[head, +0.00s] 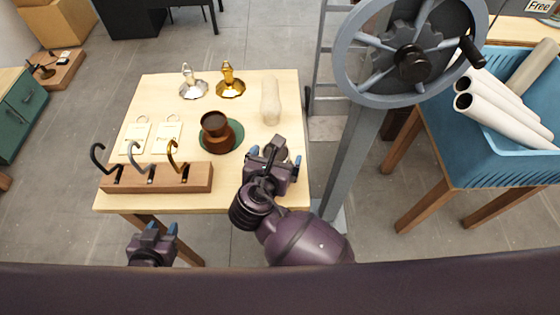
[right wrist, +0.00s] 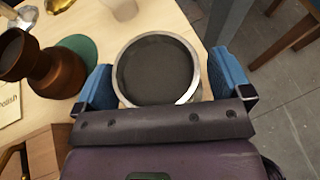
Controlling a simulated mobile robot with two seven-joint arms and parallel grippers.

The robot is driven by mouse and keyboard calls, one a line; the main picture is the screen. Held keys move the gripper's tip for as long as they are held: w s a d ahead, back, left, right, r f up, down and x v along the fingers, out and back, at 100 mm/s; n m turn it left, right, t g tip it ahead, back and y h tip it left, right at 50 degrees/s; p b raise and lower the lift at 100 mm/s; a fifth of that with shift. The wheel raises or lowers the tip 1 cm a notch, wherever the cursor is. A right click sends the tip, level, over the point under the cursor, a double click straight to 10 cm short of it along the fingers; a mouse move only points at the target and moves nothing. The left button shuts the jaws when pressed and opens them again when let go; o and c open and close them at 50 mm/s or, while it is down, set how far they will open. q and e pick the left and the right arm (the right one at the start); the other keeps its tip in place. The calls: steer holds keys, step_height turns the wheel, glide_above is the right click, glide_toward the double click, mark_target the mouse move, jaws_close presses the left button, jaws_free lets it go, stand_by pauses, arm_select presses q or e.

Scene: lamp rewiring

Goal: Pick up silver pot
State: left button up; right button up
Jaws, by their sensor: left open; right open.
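The silver pot (right wrist: 155,70), round with a bright metal rim and dark grey inside, shows in the right wrist view. It is between the two blue fingertips of my right gripper (right wrist: 163,84), with one finger on each side. My right gripper (head: 275,158) is open over the right part of the table in the head view. There my gripper and wrist hide most or all of the pot, and I cannot tell its outline. Whether the fingers touch the pot is unclear. My left gripper (head: 161,230) is open and empty, in front of the table's near edge.
On the wooden table (head: 257,100) are a brown pot (head: 215,133) on a green disc, a hook rack (head: 190,178), silver (head: 193,88) and gold (head: 230,86) lamp parts, and a pale vase (head: 270,100). A large wheel on a post (head: 365,150) stands right of the table.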

steer(key=shift+s+a+r, duration=0.1)
steer(key=shift+s, duration=0.05)
steer(key=c, duration=0.8)
